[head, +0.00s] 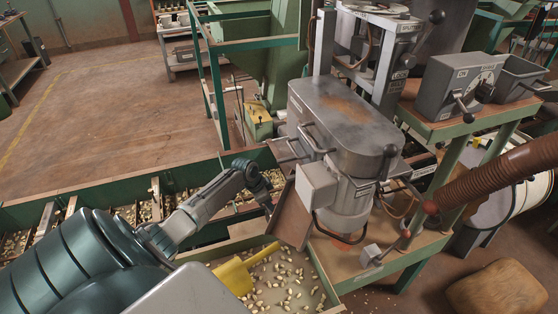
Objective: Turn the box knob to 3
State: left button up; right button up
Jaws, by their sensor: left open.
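A grey control box (462,86) stands on the green-framed stand at the upper right. Its front carries a pale dial plate with markings too small to read. A dark knob (484,92) sits low on the dial, and I cannot tell which number it points to. A lever with a dark ball end (467,117) sticks out below the box's front. My left gripper (268,203) is open and empty, beside the left side of the grey machine and far from the box. My right gripper is out of view.
The grey machine (345,125) with its handles stands between my left gripper and the box. A yellow scoop (234,277) lies among nuts in a tray below. A brown ribbed hose (495,172) crosses at the right. A sack (497,289) lies on the floor.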

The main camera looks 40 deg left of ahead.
pick_arm(q)
jog(key=x, duration=1.1)
jog(key=shift+s, duration=0.1)
